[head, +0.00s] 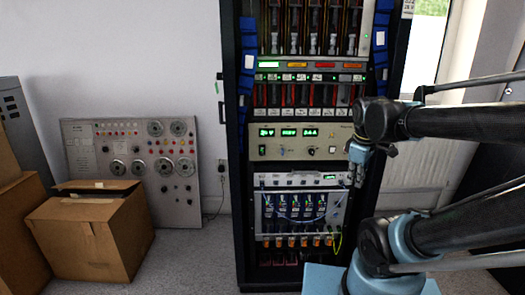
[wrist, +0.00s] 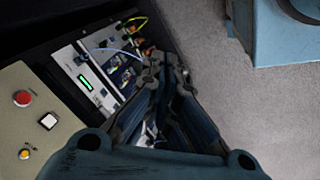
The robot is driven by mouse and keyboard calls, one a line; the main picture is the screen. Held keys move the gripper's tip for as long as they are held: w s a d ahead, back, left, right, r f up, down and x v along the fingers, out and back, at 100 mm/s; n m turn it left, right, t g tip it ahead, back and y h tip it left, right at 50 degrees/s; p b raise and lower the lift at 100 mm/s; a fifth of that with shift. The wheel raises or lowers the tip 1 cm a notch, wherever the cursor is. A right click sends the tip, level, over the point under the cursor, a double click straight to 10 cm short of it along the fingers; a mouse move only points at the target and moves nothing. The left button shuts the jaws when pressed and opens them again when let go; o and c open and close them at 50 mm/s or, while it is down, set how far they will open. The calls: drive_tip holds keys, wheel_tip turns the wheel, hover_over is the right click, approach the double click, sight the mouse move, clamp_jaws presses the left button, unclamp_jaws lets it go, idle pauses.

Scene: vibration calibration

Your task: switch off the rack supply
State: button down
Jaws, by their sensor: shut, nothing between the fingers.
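A beige panel unit (head: 270,153) with green number displays, likely the rack supply, sits in the middle of the black rack. In the wrist view its panel (wrist: 20,88) fills the left edge. It carries a red round button (wrist: 22,98), a white square button (wrist: 47,121) and a small yellow button (wrist: 25,154). My gripper (head: 347,182) hangs in front of the rack's right side, below that unit. In the wrist view my gripper (wrist: 165,62) is shut and empty, apart from the panel buttons. My arm hides the unit's right end in the head view.
The lit grey module (head: 270,181) with blue and yellow cables is below the unit, near my fingers. The rack's black frame (head: 240,200) borders the left. An open cardboard box (head: 85,235) and a gauge panel (head: 130,150) stand left.

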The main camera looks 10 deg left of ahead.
sight(262, 148)
drive_tip(key=w+a+r+n, duration=0.2)
drive_tip(key=a+r+n, duration=0.1)
drive_tip(key=a+n, duration=0.6)
drive_tip(key=w+a+r+n+t, duration=0.1)
drive_tip(key=w+a+r+n, duration=0.2)
drive_tip(key=a+n, duration=0.6)
drive_tip(key=w+a+r+n+y, duration=0.1)
drive_tip(key=w+a+r+n, duration=0.2)
drive_tip(key=a+n, duration=0.5)
drive_tip(key=a+r, duration=0.1)
drive_tip(key=a, duration=0.6)
drive_tip(key=shift+n, duration=0.4)
drive_tip(key=w+f, duration=0.2)
drive_tip(key=f, duration=0.1)
drive_tip(key=w+a+f, duration=0.1)
drive_tip(key=w+f, duration=0.1)
drive_tip(key=f, duration=0.1)
drive_tip(key=w+f, duration=0.1)
drive_tip(key=f, duration=0.2)
drive_tip(key=shift+w+a, duration=0.15)
drive_tip(key=shift+w, duration=0.25)
drive_tip(key=shift+w+a, duration=0.2)
drive_tip(key=shift+w, duration=0.5)
